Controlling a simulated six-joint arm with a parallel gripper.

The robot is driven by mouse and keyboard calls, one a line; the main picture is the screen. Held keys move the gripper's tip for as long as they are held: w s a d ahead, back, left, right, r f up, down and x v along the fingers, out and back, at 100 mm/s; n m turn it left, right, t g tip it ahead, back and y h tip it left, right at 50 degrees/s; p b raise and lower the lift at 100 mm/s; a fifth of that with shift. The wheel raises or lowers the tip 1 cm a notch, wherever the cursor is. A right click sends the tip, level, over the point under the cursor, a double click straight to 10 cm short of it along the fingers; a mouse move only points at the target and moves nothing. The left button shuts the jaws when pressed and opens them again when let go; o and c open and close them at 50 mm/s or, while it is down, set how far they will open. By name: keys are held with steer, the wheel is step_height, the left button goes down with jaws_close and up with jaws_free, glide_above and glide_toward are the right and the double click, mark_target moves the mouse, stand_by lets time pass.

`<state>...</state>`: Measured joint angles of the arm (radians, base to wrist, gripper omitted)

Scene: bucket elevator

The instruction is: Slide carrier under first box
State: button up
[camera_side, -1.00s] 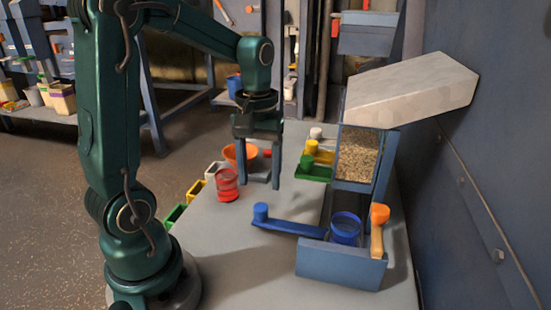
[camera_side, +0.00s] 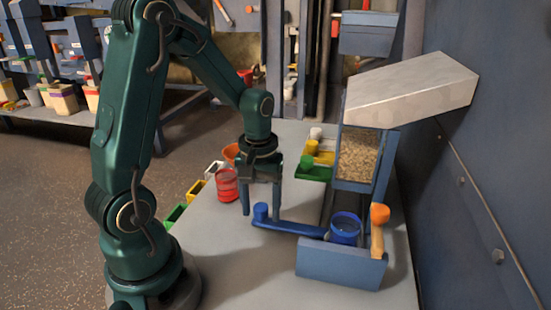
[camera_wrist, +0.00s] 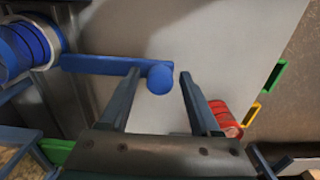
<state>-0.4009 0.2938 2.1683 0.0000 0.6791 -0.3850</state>
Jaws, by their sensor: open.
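The carrier appears to be the blue arm (camera_side: 290,228) with an upright round knob (camera_side: 261,212) at its left end and a blue cup (camera_side: 345,229) at its right end. My gripper (camera_side: 261,208) points down, open, with its fingers close around the knob. In the wrist view, the knob (camera_wrist: 160,79) shows between the open fingertips (camera_wrist: 160,73), with no clear contact. The blue cup (camera_wrist: 28,48) is at the left there. A box of grain (camera_side: 357,158) stands behind the cup, beneath a pale sloped chute. Whether it is the first box I cannot tell.
Green, yellow and white knobbed pieces (camera_side: 314,160) lie left of the grain box. A red container (camera_side: 227,184) stands left of my gripper. The front-left tabletop is clear.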

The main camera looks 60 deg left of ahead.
steer(key=c, duration=0.9)
steer(key=shift+w+a, duration=3.9)
steer(key=o, duration=0.9)
steer(key=shift+o, duration=0.2)
step_height(320, 180, up, 12)
